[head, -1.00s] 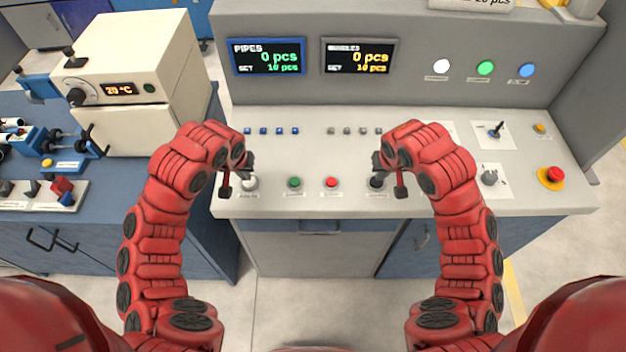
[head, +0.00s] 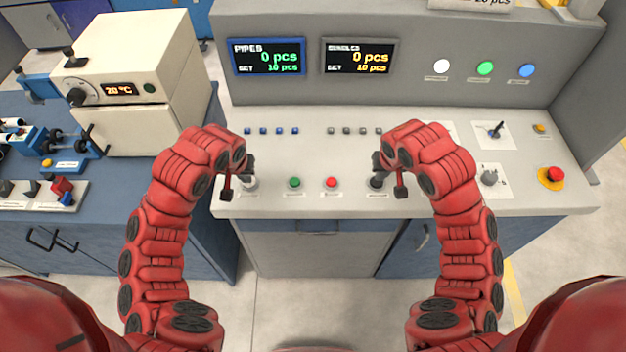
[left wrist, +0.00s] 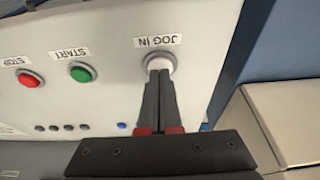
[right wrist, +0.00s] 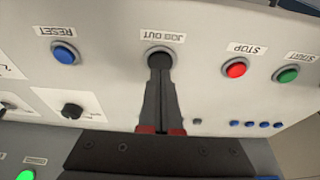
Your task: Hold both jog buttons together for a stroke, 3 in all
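The JOG IN button (left wrist: 162,61) is white and round, at the console's left front; it also shows in the head view (head: 250,183). My left gripper (left wrist: 159,76) is shut and empty, its fingertips at that button and covering part of it. The JOG OUT button (right wrist: 159,56) is black and round, right of the red STOP button in the head view (head: 376,182). My right gripper (right wrist: 159,72) is shut and empty, its fingertips over that button. Both tips appear to touch their buttons; I cannot tell how far either is pressed.
Green START (head: 295,183) and red STOP (head: 331,183) buttons lie between the grippers. A blue RESET button (right wrist: 65,54) is near JOG OUT. A red emergency stop (head: 551,175) is at the right. The pipes display (head: 267,57) and bundles display (head: 358,56) each read 0 pcs.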

